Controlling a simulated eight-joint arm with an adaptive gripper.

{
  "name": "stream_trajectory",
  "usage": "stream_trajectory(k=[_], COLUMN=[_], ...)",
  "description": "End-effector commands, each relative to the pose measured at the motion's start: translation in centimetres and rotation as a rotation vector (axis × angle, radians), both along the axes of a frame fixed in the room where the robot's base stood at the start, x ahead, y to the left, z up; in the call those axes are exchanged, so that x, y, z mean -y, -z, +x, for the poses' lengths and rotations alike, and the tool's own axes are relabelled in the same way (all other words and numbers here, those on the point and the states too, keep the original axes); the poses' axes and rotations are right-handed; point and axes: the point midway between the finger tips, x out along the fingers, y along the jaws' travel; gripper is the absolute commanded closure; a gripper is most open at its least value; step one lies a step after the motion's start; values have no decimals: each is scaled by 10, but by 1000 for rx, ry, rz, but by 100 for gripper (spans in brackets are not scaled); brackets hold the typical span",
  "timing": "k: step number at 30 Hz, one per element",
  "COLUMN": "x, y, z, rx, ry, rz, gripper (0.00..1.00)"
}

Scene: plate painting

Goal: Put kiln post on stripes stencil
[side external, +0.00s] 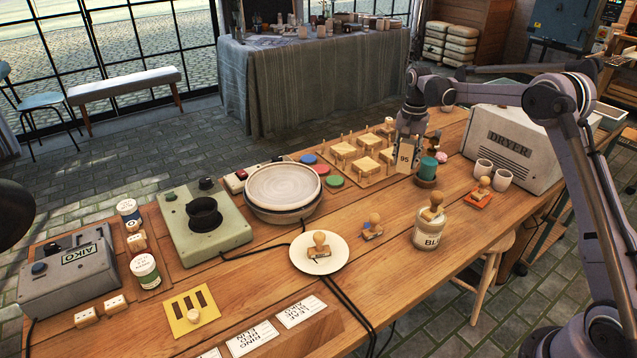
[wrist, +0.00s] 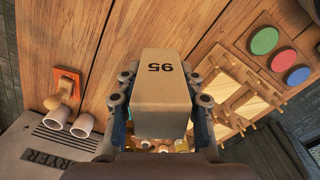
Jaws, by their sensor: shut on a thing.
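The kiln post (side external: 404,157) is a tan block marked 95. My gripper (side external: 409,146) is shut on it at the far right part of the table, close to the wooden rack and the green pot. In the wrist view the kiln post (wrist: 165,75) sits between the two fingers of my gripper (wrist: 160,105), with its marked face toward the camera. The stripes stencil (side external: 178,322) is a yellow plate with dark stripes. It lies flat at the near left of the table, far from my gripper, with a small pale knob on it.
A plate with a stamp (side external: 336,262), a BL jar (side external: 427,234), a turntable (side external: 283,190) and a green machine (side external: 233,230) stand between. The wooden rack (side external: 352,165) is left of my gripper. The dryer (side external: 510,150) stands right. Black cables cross the table.

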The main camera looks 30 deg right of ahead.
Motion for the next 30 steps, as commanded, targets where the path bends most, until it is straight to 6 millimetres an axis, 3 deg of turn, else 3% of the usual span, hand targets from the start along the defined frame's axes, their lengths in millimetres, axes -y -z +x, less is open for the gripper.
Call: stream_trajectory(k=[1,6,14,24,30], x=[-25,-102,-224,-380,-454], y=[-2,-7,-15,-26,-32], z=[9,29,39,16,-10], rx=[0,0,0,0,0], ry=[-69,-293,-634,-1075,-1295], rz=[0,0,0,0,0], gripper=[100,100,100,100,100])
